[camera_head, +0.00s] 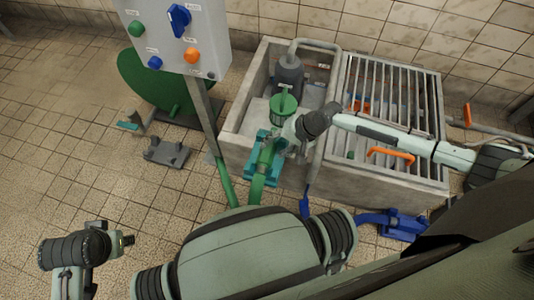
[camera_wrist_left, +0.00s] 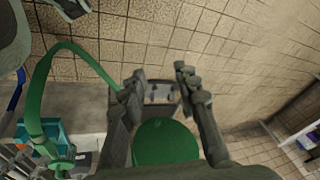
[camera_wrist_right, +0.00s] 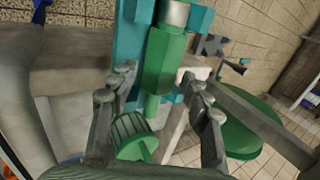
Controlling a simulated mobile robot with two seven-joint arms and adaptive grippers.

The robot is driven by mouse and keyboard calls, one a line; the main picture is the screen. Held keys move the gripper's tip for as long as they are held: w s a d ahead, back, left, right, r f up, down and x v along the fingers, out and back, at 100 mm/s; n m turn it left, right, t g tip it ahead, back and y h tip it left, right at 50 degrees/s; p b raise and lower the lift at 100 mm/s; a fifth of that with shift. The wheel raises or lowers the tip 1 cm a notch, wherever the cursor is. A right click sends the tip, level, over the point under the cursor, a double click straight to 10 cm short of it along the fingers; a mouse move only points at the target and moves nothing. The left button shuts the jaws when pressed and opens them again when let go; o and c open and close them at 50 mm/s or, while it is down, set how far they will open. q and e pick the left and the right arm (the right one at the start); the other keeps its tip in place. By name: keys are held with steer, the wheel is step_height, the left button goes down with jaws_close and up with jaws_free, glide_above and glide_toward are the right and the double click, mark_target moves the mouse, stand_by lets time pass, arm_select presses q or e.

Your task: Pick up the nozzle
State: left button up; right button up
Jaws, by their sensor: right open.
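The green nozzle (camera_wrist_right: 163,62) has a faceted body and a narrower tip, and sits in a teal holder (camera_wrist_right: 128,45) on the side of a concrete basin. In the head view the nozzle (camera_head: 266,156) is partly covered by my right wrist. My right gripper (camera_wrist_right: 155,88) is open, and the nozzle's tip shows between its fingers in the right wrist view. Nothing shows held, and I cannot tell whether a finger touches the nozzle. My left gripper (camera_wrist_left: 160,80) is open and empty, away from the nozzle.
The concrete basin (camera_head: 239,118) holds a green strainer (camera_head: 283,106) and a grey pump (camera_head: 289,72). A metal grating (camera_head: 385,88) lies to the right. A control box (camera_head: 178,30) on a post stands left. A green disc (camera_head: 150,80) and a grey block (camera_head: 167,152) are on the floor.

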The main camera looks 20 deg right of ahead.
steer(key=shift+x, duration=1.15)
steer(key=shift+r, duration=0.1)
steer(key=c, duration=1.1)
